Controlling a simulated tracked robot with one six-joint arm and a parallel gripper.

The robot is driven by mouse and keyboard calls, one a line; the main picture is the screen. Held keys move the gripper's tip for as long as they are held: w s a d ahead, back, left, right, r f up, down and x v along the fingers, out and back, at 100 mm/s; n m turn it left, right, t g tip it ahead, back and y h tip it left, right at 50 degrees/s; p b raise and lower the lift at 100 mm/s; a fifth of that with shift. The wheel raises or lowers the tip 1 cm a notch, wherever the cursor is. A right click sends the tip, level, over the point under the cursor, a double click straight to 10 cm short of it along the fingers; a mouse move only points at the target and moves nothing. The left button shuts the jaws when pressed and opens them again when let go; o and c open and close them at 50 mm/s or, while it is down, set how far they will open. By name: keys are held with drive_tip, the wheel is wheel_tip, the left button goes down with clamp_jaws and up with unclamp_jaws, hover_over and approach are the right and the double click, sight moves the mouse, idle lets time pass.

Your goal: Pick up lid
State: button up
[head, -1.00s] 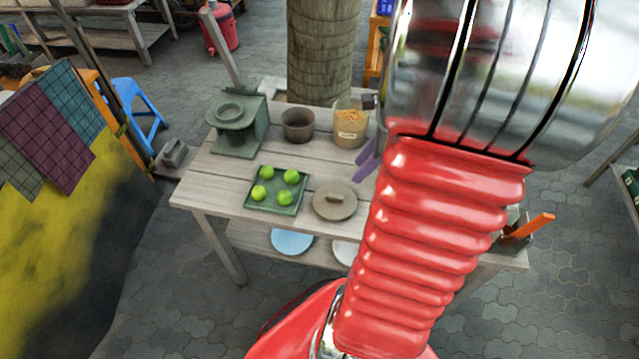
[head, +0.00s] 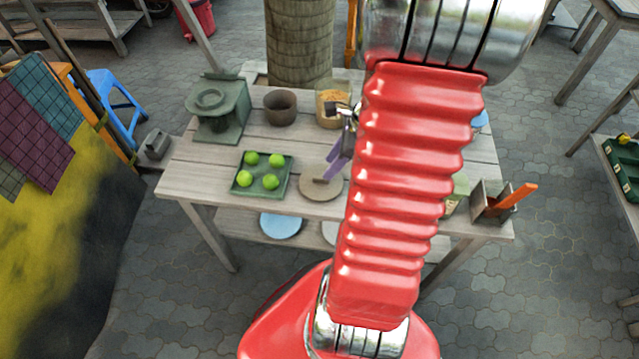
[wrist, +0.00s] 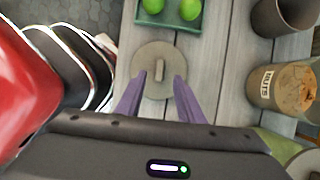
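The lid (head: 318,190) is a round, flat, grey-brown clay disc with a bar handle on top. It lies on the wooden table, right of the green tray. In the wrist view the lid (wrist: 152,56) lies beyond and partly between my fingertips, with its bar handle in the gap. My gripper (head: 333,167) has purple fingers and is over the lid's far side in the head view. In the wrist view my gripper (wrist: 157,82) is open and empty. The clay mortar pot (head: 280,106) stands uncovered at the back of the table.
A green tray (head: 287,184) with several green limes is left of the lid. A green stove (head: 218,112) stands at the back left. A jar labelled nuts (wrist: 281,88) stands near the pot. A box with an orange handle (head: 492,204) is at the right end.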

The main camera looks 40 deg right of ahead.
sight(321, 181)
drive_tip(key=shift+f, duration=0.25)
drive_tip(key=shift+w+a, duration=0.1)
drive_tip(key=shift+x, duration=2.6)
drive_tip(key=shift+c, duration=0.3)
clamp_jaws()
